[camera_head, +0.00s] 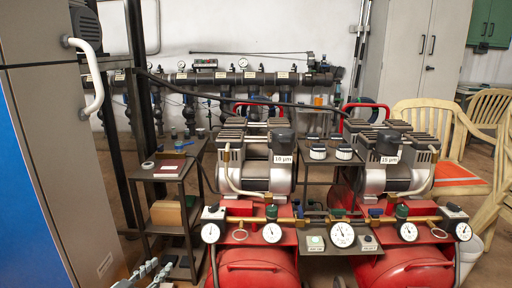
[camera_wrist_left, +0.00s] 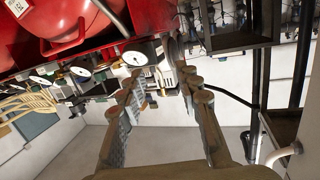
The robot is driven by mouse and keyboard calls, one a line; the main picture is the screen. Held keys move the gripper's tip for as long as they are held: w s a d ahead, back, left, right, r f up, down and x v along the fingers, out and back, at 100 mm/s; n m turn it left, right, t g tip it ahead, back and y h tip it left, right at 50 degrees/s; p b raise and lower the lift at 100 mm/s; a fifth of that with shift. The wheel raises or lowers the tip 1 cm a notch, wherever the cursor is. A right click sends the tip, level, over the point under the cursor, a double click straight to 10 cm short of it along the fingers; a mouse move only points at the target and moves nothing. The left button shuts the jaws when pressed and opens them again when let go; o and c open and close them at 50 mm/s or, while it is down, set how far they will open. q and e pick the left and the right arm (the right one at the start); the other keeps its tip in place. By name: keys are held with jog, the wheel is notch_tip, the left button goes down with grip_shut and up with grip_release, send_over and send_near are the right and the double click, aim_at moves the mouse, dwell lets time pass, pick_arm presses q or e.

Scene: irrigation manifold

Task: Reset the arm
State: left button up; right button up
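My left gripper (camera_head: 150,270) shows only in part at the bottom left edge of the head view, as small grey ribbed finger pieces low in front of the shelf rack. In the left wrist view the gripper (camera_wrist_left: 163,82) has its two long fingers well apart, with nothing held between them. Beyond the fingers, that view shows the gauges and red tanks upside down. I cannot tell how far the fingertips are from them. My right gripper is in neither view.
Two red compressors (camera_head: 262,272) with black-and-silver pump heads stand ahead, with a brass pipe and gauges (camera_head: 342,235) in front. A small shelf rack (camera_head: 163,228) stands left, beside a tall grey cabinet (camera_head: 62,160). Behind is a dark pipe manifold (camera_head: 215,79). Cream chairs (camera_head: 420,112) stand right.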

pick_arm(q)
jog(key=s+f+n+g+y+p, duration=0.1)
jog(key=s+f+g, duration=0.4)
jog(key=s, duration=1.2)
jog(key=s+f+n+g+y+p, duration=0.1)
jog(key=s+f+g+y+p, duration=0.2)
jog(key=s, duration=1.4)
notch_tip(320, 180, down, 3)
jog(key=g+y, duration=0.2)
jog(key=g, duration=0.2)
jog(key=shift+s+d+f, duration=0.2)
jog(key=shift+s+d, duration=0.05)
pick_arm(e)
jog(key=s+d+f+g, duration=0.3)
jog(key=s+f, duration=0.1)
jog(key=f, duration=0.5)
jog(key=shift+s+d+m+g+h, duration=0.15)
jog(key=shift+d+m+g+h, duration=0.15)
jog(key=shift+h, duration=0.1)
